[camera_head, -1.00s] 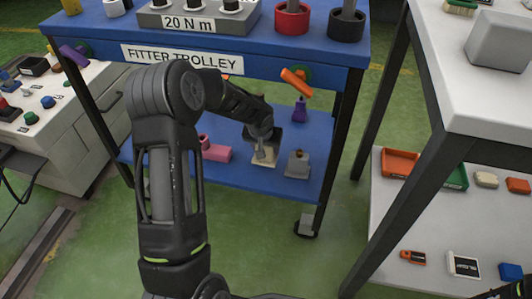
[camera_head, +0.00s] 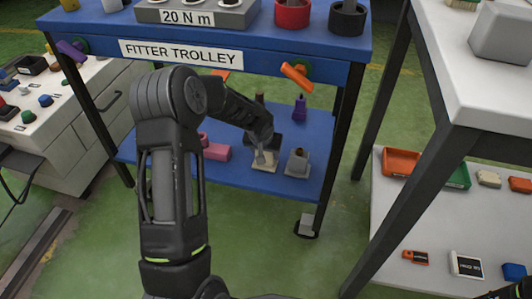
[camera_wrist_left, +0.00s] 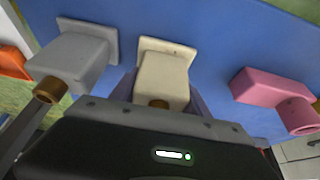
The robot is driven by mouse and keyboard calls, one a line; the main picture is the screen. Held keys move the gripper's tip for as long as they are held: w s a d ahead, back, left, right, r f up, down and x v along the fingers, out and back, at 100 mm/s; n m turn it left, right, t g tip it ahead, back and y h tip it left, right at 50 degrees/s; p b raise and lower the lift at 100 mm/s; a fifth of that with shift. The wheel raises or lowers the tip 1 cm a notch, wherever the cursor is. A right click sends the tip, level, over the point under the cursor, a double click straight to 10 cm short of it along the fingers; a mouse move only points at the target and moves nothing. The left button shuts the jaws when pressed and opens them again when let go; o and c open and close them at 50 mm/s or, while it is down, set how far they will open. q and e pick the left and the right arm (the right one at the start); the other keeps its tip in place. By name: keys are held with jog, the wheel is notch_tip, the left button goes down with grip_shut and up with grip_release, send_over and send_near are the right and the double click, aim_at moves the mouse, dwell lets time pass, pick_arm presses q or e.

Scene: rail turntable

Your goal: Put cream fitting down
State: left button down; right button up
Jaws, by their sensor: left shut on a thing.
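The cream fitting (camera_head: 264,163) is upright at the lower blue shelf (camera_head: 230,181) of the fitter trolley, between a pink fitting (camera_head: 216,152) and a grey fitting (camera_head: 297,163). My left gripper (camera_head: 263,154) reaches in under the trolley top and is shut on the cream fitting. In the left wrist view the cream fitting (camera_wrist_left: 163,76) shows its square flange and a brown end, partly hidden by the gripper body. The flange looks at or close to the shelf; I cannot tell whether it touches. My right gripper is out of view.
An orange handle (camera_head: 297,76) hangs at that edge. A purple object (camera_head: 300,107) stands behind the grey fitting. A white-topped bench (camera_head: 480,100) is on the right.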

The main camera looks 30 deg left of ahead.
pick_arm(q)
jog(key=c, duration=0.5)
grip_release()
jog(key=shift+f, duration=0.1)
jog(key=shift+s+r+p, duration=0.1)
jog(key=shift+r+p, duration=0.2)
jog(key=shift+r, duration=0.2)
jog(key=p+v, duration=0.2)
jog(key=v, duration=0.4)
jog(key=shift+s+d+r, duration=0.15)
jog(key=shift+s+r, duration=0.1)
jog(key=shift+r, duration=0.05)
